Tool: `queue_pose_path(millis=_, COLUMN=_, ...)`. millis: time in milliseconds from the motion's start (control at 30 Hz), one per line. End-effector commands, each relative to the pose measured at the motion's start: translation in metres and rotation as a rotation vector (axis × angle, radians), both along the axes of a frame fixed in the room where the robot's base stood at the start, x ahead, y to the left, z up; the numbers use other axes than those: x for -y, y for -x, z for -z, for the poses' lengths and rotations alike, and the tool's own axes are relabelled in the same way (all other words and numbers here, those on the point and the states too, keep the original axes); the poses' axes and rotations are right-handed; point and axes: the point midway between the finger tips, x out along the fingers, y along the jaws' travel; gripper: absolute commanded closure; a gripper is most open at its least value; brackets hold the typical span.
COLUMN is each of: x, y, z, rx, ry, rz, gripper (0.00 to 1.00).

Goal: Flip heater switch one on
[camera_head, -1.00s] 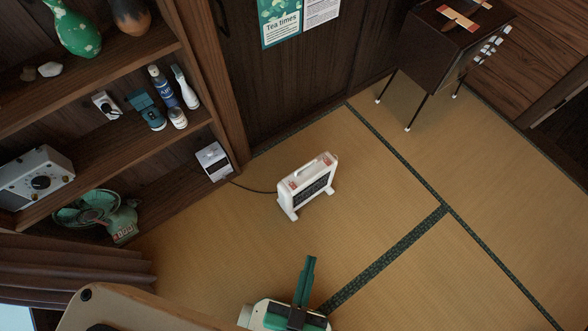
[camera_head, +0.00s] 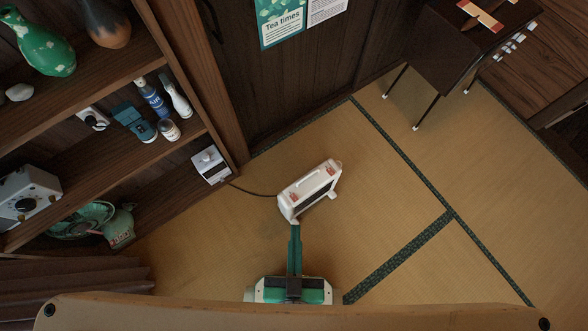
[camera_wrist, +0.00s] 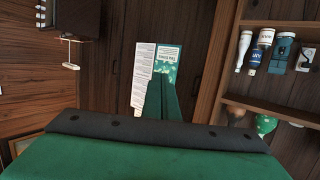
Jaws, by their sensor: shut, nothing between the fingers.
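The heater (camera_head: 310,190) is a small white box with a carry handle, red marks on its top and a dark grille. It stands on the tatami in the middle of the head view. Its individual switches are too small to tell apart. My gripper (camera_head: 295,232) is shut and empty, its green fingers pointing at the heater. In the head view the fingertips appear just below the heater's near left end; I cannot tell whether they touch. In the wrist view the gripper (camera_wrist: 161,88) points toward the wall posters, and the heater is not visible there.
A wooden shelf (camera_head: 180,154) with bottles and vases stands at the left. A white box (camera_head: 211,164) on its bottom board has a cable running toward the heater. A dark cabinet on thin legs (camera_head: 440,60) stands at the back right. The tatami (camera_head: 400,240) to the right is clear.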

Motion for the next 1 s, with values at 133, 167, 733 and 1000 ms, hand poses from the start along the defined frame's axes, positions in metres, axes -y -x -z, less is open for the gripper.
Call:
queue_pose_path(millis=133, x=0.000, y=-0.002, z=0.006, rx=-0.009, ry=0.015, rz=-0.005, gripper=1.00)
queue_pose_path(millis=167, x=0.000, y=-0.003, z=0.010, rx=-0.017, ry=0.026, rz=-0.007, gripper=1.00)
queue_pose_path(millis=733, x=-0.010, y=-0.087, z=0.251, rx=-0.501, ry=0.733, rz=-0.415, gripper=1.00)
queue_pose_path(millis=1000, x=-0.013, y=-0.139, z=0.330, rx=-0.705, ry=1.050, rz=-0.790, gripper=1.00)
